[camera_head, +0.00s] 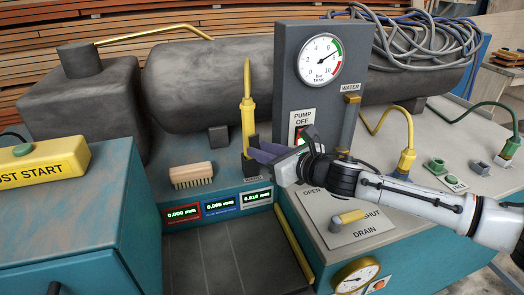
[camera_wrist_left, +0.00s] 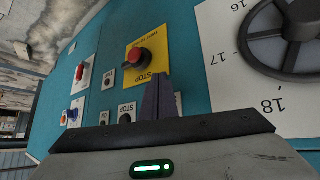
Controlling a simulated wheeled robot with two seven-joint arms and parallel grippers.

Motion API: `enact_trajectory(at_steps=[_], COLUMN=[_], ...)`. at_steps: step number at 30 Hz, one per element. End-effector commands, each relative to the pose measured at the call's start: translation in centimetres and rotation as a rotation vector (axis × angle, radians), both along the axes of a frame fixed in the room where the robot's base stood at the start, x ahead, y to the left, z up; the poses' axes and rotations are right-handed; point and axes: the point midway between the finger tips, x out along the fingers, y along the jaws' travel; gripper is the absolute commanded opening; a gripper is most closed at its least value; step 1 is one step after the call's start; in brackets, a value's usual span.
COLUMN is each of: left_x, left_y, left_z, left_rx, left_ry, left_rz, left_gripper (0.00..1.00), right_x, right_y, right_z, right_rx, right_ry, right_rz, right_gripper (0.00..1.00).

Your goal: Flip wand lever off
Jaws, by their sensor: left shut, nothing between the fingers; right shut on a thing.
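A yellow wand (camera_head: 248,118) with a thin upper tube stands upright in a dark holder on the teal machine, in the head view. My right gripper (camera_head: 256,150) reaches in from the right, its purple fingers at the wand's foot. It is shut on a small part there, which I take to be the wand lever; the fingers hide most of it. My left gripper is not visible in the head view. In the left wrist view its fingers (camera_wrist_left: 158,100) are shut and empty before a teal panel.
A gauge post (camera_head: 291,70) with a PUMP OFF sign stands just behind the right gripper. A wooden brush (camera_head: 191,175) lies left of the wand. A red stop button (camera_wrist_left: 138,57) and a handwheel (camera_wrist_left: 290,38) are near the left fingers in view.

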Motion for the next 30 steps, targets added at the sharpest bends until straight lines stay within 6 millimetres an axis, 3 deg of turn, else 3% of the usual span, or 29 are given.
enact_trajectory(at_steps=[2,3,6,17,30], left_x=[0.0,0.0,0.0,0.0,0.1], left_y=[0.0,0.0,0.0,0.0,0.0], left_z=[0.0,0.0,0.0,-0.1,-0.3], left_rx=[0.0,0.0,0.0,0.0,0.0], left_ry=[0.0,0.0,0.0,0.0,-0.003], left_rz=[0.0,0.0,0.0,0.0,0.0], left_gripper=[0.0,0.0,0.0,0.0,0.0], right_x=[0.1,0.1,0.0,-0.3,-5.5], right_y=[-0.1,-0.1,-0.1,-0.4,-4.9], right_z=[-0.1,-0.1,-0.1,0.0,1.9], right_rx=[-0.002,-0.002,-0.002,-0.001,-0.003], right_ry=[0.0,0.0,0.0,-0.001,-0.001], right_rz=[-0.003,-0.003,-0.002,-0.002,-0.002], right_gripper=[0.01,0.3,0.42,0.42,0.42])
